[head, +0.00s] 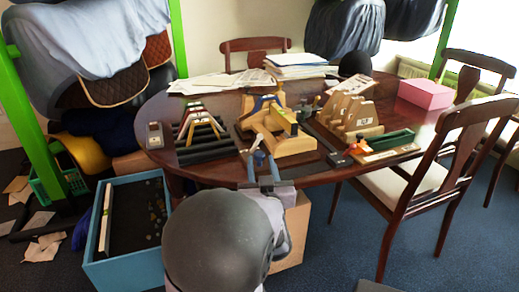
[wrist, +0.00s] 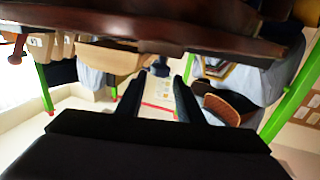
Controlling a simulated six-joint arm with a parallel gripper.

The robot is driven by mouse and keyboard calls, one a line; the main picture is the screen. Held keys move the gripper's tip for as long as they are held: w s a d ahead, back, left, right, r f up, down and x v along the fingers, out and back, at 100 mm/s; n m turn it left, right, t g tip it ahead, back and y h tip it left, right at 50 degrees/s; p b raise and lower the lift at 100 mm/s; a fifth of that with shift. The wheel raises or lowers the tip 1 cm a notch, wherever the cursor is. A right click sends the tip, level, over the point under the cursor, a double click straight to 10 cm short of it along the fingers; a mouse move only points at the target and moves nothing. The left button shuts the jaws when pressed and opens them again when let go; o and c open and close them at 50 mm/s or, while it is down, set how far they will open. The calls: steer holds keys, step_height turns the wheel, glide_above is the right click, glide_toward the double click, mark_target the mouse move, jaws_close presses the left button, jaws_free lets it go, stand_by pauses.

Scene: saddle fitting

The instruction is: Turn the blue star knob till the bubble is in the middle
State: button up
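A wooden fixture (head: 290,146) stands on the table's near middle, with a yellow bar like a spirit level (head: 284,120) tilted across it. A blue part (head: 264,103) shows behind the bar. I cannot tell whether it is the star knob. The bubble is too small to make out. My gripper (head: 262,165) is in front of the fixture, near the table's front edge, with its fingers apart. In the wrist view the two dark fingers (wrist: 158,98) are also apart. A small dark blue thing (wrist: 160,69) shows beyond their tips. I cannot tell what it is.
Dark stepped rails (head: 205,140) stand left of the fixture and wooden slotted blocks (head: 350,116) right of it. A green tray (head: 390,140) and an orange item (head: 359,147) lie at the right. A blue bin (head: 103,258) and a chair (head: 440,172) flank the front.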

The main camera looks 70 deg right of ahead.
mark_target(260, 157)
steer(key=shift+w+d+r+p, duration=0.15)
steer(key=shift+d+p, duration=0.15)
steer(key=shift+p, duration=0.05)
steer(key=shift+f+b+x, duration=0.2)
steer(key=shift+b+x, duration=0.3)
steer(key=shift+x, duration=1.85)
steer(key=c, duration=0.8)
